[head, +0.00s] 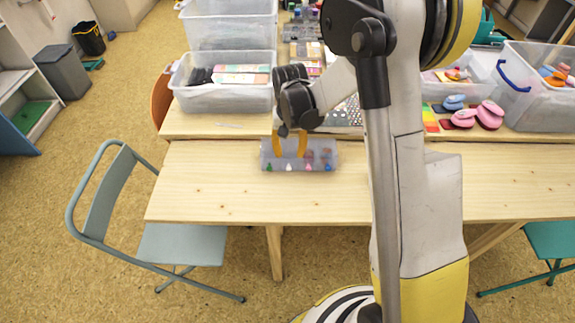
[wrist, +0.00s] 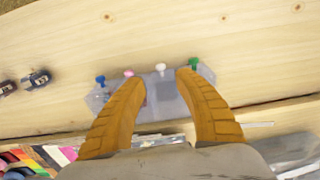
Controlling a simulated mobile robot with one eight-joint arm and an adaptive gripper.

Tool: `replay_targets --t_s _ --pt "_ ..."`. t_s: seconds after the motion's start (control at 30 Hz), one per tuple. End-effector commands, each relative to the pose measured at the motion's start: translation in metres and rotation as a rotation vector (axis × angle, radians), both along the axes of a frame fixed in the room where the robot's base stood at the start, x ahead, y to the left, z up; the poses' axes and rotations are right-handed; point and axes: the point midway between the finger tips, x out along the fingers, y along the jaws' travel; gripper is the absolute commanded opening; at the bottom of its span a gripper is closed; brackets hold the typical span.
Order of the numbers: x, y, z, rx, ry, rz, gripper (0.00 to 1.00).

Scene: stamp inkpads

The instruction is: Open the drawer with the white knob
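A small translucent drawer unit (head: 320,150) stands on the wooden table, with a row of coloured knobs on its front edge. In the head view these are a green knob (head: 269,167), a white knob (head: 289,167), a pink knob (head: 308,167) and a blue knob (head: 327,167). The knobs look level with each other. My gripper (head: 289,153) is open above the unit, its orange fingers pointing down. In the wrist view the white knob (wrist: 160,69) shows between the two fingertips (wrist: 159,77), apart from both. Finger height above the knob is hard to tell.
The table (head: 220,190) is bare in front of the unit. Behind it stand clear bins (head: 225,98) and stamp trays. Pink inkpads (head: 489,115) lie at the right. A grey-blue chair (head: 180,243) stands at the left. Two small dark items (wrist: 38,79) lie left in the wrist view.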

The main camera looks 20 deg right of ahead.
Motion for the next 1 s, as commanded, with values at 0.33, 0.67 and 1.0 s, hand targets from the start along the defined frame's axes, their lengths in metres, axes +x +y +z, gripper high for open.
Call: replay_targets --t_s 0.33,0.67,1.0 --pt "0.001 0.000 -0.068 0.000 -0.001 0.001 0.38" --pt "0.001 0.000 -0.079 0.000 -0.001 0.001 0.38" --pt "0.001 0.000 -0.078 0.000 -0.001 0.001 0.00"
